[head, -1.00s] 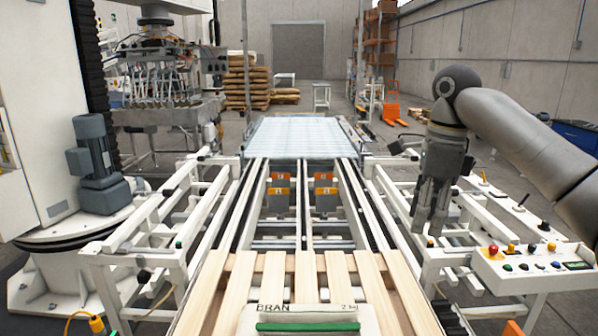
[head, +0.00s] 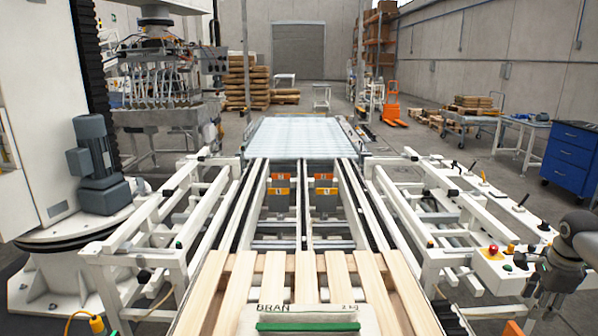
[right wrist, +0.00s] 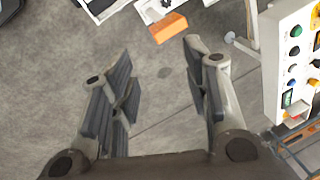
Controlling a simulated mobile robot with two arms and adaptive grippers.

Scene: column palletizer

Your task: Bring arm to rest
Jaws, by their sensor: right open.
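My right gripper (head: 545,292) is at the lower right of the head view, in front of part of the control panel (head: 497,262). In the right wrist view my right gripper (right wrist: 160,95) has its two fingers spread apart, with only grey floor between them. The control panel (right wrist: 289,60) also shows at the right edge of the right wrist view, beside the right finger. My left gripper is not in view.
A wooden pallet (head: 340,275) with a bag marked BRAN (head: 305,318) lies on the conveyor in front of me. White conveyor frames (head: 160,235) stand on both sides. A blue drawer cabinet (head: 570,155) stands at the right. An orange block (right wrist: 168,28) shows beyond the right fingers.

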